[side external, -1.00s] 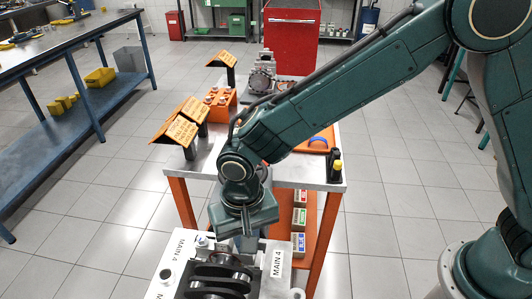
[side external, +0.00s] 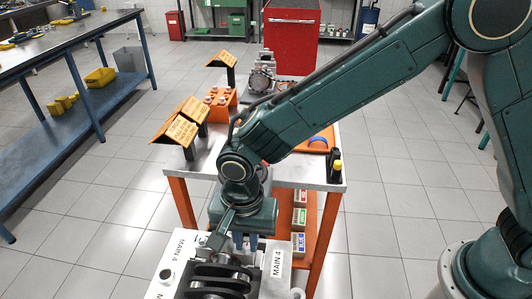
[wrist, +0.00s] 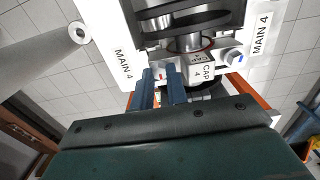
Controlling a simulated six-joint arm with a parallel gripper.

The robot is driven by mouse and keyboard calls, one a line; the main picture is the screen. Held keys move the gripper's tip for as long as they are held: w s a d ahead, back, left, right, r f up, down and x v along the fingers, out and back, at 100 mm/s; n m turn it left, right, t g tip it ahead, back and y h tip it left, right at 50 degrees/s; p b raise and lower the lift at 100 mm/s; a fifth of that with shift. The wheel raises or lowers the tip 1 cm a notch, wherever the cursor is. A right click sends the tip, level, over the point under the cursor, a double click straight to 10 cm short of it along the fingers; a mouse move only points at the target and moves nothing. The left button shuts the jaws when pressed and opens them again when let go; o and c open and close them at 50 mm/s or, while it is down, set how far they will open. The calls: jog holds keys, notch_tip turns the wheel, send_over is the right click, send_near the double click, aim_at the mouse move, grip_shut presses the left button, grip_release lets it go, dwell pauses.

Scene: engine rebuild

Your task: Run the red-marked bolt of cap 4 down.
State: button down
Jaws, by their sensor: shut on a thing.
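Cap 4 (wrist: 203,70) sits in the engine block between two white plates labelled MAIN 4. At its left end in the wrist view, a small red mark (wrist: 161,76) shows the red-marked bolt between my fingertips. My gripper (wrist: 160,80) is shut on this bolt; the fingers hide most of it, so I cannot tell how deep it sits. In the side view my gripper (side external: 244,240) points down at the block, and the cap is hidden there.
The dark crankshaft (side external: 222,276) lies close beside my gripper. The white MAIN 4 plate (side external: 277,262) is just to its right. Orange signs (side external: 182,128), an orange bolt stand (side external: 222,101) and an orange tray (side external: 318,141) stand on the cart behind.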

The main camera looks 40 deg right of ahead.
aim_at(247, 246)
jog(key=shift+w+r, duration=0.1)
jog(key=shift+r, duration=0.05)
jog(key=c, duration=1.6)
grip_release()
jog(key=shift+c, duration=0.2)
notch_tip(247, 246, up, 14)
